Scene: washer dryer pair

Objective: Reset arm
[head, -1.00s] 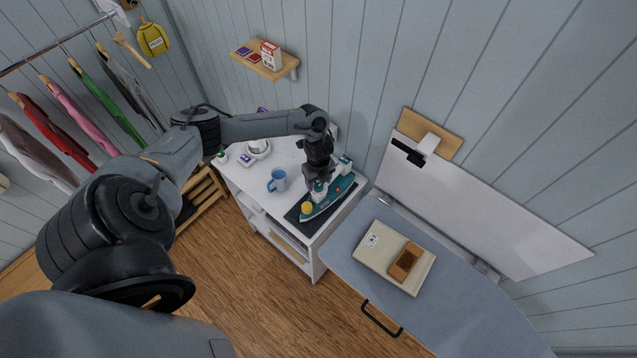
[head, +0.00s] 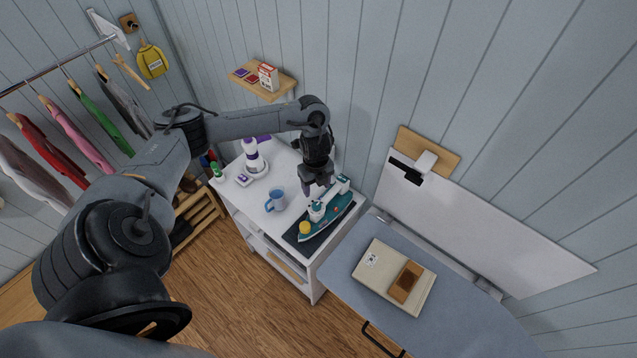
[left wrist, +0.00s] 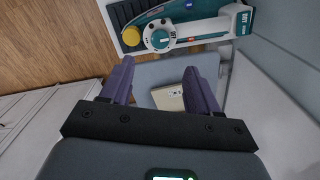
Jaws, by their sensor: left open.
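My left gripper (head: 313,186) hangs above the white cabinet, just behind and above the teal and white iron (head: 327,210). Its fingers also show in the left wrist view (left wrist: 160,85), spread apart with nothing between them. The iron rests on a dark mat (head: 297,232) on the cabinet top. In the left wrist view the iron (left wrist: 185,36) lies ahead of the fingertips, apart from them. My left arm reaches in from the left, bent at the elbow. My right gripper does not show.
A blue mug (head: 276,200) and a white and purple bottle (head: 253,157) stand on the white cabinet (head: 232,198). The blue ironing board (head: 345,270) beside it holds a folded cloth (head: 375,270) and a brown block (head: 406,282). Clothes hang at the left. A wooden shelf (head: 285,80) is on the wall.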

